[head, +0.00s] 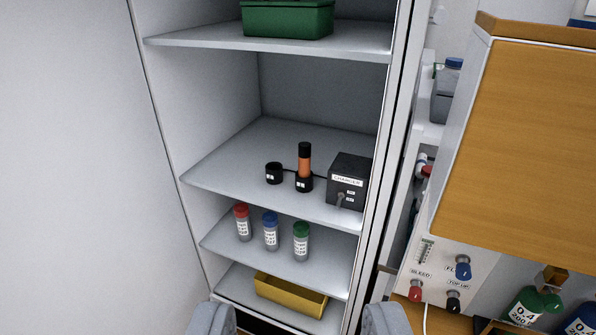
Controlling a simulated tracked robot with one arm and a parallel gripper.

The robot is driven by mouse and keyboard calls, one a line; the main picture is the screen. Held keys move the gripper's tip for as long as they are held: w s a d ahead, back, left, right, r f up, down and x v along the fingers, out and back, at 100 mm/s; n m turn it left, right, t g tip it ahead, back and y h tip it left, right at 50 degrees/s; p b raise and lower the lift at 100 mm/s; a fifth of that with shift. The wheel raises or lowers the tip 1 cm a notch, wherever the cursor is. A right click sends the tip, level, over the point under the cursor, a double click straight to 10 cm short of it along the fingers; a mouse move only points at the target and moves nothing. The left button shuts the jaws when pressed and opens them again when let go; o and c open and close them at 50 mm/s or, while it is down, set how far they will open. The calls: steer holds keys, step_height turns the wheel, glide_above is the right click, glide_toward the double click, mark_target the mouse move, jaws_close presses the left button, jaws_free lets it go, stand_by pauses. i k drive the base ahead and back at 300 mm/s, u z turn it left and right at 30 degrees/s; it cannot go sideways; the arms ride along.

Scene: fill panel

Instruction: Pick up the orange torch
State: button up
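The orange torch (304,162) stands upright on the middle shelf of the open cabinet. It has a black top, and its lower end sits in a black round holder (304,183). My gripper (295,322) shows at the bottom edge, with its two grey fingers wide apart and nothing seen between them. The gripper is nearer to me and lower in the picture than the torch, apart from it.
A second, empty-looking black holder (274,173) stands left of the torch. A dark charger box (348,180) stands close on its right. Red-, blue- and green-capped bottles (271,232) and a yellow bin (291,295) are below. The cabinet's right wall edge (388,150) is near the charger.

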mark_target(304, 148)
steer(key=z, duration=0.1)
steer(key=i, duration=0.9)
steer(key=u, duration=0.1)
